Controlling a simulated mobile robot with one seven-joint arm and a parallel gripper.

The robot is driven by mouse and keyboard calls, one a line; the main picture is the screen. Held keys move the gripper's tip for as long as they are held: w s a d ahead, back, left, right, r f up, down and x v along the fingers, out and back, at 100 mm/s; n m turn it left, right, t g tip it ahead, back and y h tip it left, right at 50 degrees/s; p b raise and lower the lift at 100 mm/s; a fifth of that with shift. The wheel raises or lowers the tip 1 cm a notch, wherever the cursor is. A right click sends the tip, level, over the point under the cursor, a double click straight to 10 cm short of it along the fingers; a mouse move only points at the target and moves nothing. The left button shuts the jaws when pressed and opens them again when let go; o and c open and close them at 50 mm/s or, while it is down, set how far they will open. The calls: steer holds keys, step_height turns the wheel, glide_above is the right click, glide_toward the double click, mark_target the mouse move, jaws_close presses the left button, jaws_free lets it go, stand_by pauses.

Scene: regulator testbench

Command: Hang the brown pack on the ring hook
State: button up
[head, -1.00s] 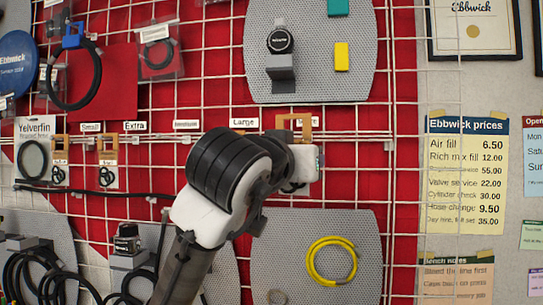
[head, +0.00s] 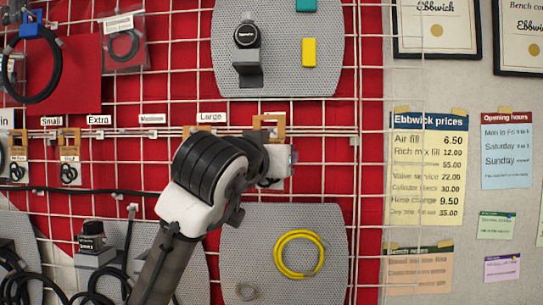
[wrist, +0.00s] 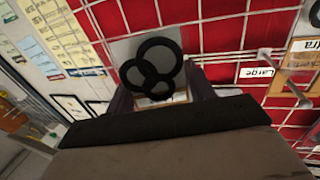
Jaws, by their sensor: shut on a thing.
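The brown pack (head: 268,123) has a brown card header with a square opening. In the head view it shows just above my gripper, in front of a mostly covered label. Black rings (head: 268,183) show below. In the wrist view the black rings (wrist: 153,68) overlap beyond my fingers. My gripper (wrist: 155,101) is shut on the pack.
A white wire grid on a red wall carries the hook row. A brown header (head: 205,130) shows at the Large label (head: 211,117); another pack (head: 69,145) hangs farther left. Grey panels with a gauge (head: 247,36) and a yellow hose coil (head: 299,254) lie above and below.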

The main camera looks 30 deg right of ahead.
steer(key=w+d+f+p, duration=0.1)
steer(key=w+d, duration=0.2)
steer(key=w, duration=0.2)
steer(key=shift+d, duration=0.4)
stand_by(0.3)
stand_by(0.5)
steer(key=o, duration=1)
steer(key=shift+o, duration=0.2)
steer(key=b+v, duration=0.4)
steer(key=v, duration=0.9)
steer(key=shift+s+a, duration=0.25)
steer(key=shift+a, duration=0.05)
steer(key=shift+f, duration=0.1)
